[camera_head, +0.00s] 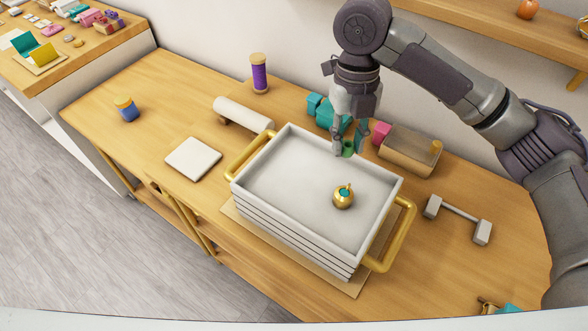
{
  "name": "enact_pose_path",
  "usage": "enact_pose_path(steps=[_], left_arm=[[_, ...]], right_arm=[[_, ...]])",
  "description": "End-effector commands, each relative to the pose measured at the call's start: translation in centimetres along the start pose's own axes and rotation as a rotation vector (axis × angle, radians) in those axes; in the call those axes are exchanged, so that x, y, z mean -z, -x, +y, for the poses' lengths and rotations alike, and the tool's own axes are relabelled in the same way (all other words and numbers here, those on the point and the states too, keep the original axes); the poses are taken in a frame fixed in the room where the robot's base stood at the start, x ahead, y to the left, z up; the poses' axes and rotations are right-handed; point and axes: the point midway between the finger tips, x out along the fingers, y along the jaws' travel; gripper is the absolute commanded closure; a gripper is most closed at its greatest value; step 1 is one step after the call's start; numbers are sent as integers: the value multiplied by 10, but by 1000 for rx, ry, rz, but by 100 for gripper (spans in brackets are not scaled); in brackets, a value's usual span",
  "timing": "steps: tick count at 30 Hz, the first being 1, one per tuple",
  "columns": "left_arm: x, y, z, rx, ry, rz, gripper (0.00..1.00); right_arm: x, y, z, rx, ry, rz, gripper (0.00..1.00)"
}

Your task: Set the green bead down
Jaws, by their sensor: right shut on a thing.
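My right gripper (345,138) points down over the back wall of the white tray. It is shut on the green bead (347,150), of which only part shows below the fingers. I cannot tell whether the bead touches the tray's rim. The white tray (278,158) has raised walls and gold side handles, and tops a stack. A gold ring-like charm (343,200) with a teal centre lies inside it, right of the middle. My left gripper is not in view.
Teal blocks (325,110) and a pink block (381,132) stand close behind the gripper, near a wooden box (408,152). A white roll (242,114), a purple spool (259,75) and a white square pad (193,158) are left. The tray's left half is clear.

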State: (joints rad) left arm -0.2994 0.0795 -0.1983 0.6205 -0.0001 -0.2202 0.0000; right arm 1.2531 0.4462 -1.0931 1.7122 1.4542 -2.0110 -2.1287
Motion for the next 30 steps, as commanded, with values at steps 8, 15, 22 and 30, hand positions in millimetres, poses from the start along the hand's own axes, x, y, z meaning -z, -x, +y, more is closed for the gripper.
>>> enact_pose_path(steps=[8,15,22,30], left_arm=[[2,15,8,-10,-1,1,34],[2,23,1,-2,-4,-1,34],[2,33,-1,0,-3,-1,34],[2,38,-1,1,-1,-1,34]], right_arm=[[-31,-31,60,-1,4,5,87],[-49,-52,90,0,2,2,87],[-53,-74,92,1,1,5,87],[-57,-95,92,0,3,0,87]])
